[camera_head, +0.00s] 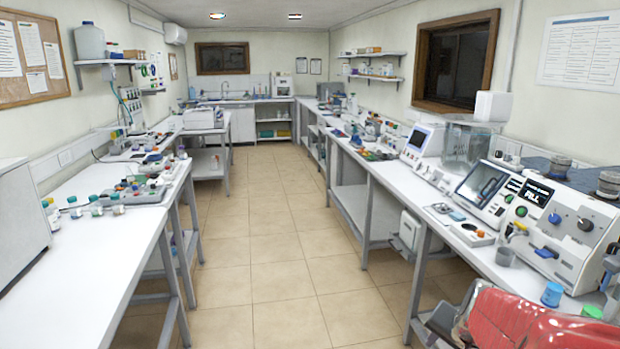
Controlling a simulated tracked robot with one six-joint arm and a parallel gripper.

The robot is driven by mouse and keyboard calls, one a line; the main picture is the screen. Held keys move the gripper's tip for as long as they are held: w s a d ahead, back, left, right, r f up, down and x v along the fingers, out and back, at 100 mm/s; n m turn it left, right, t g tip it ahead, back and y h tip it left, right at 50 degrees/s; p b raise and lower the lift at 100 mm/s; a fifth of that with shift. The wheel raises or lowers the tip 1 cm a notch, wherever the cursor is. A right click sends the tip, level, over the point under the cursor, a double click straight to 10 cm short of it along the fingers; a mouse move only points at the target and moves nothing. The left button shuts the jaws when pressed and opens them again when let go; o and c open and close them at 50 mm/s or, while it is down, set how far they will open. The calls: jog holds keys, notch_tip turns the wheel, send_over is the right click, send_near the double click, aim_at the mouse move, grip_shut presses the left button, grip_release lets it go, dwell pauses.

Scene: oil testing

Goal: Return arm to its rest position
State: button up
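My gripper is not visible in the camera_head view. A glossy red form with grey and black parts (530,322) fills the bottom right corner, in front of the right bench. It is cut off by the frame edge, and I cannot tell whether it is part of my arm. No fingers show, so I cannot see what the gripper holds.
A tiled aisle (279,240) runs clear between the left bench (85,262) and the right bench (385,170). A testing machine (540,215) stands on the right bench. A grey cup (504,256) and a blue-lidded jar (551,294) stand near its front edge.

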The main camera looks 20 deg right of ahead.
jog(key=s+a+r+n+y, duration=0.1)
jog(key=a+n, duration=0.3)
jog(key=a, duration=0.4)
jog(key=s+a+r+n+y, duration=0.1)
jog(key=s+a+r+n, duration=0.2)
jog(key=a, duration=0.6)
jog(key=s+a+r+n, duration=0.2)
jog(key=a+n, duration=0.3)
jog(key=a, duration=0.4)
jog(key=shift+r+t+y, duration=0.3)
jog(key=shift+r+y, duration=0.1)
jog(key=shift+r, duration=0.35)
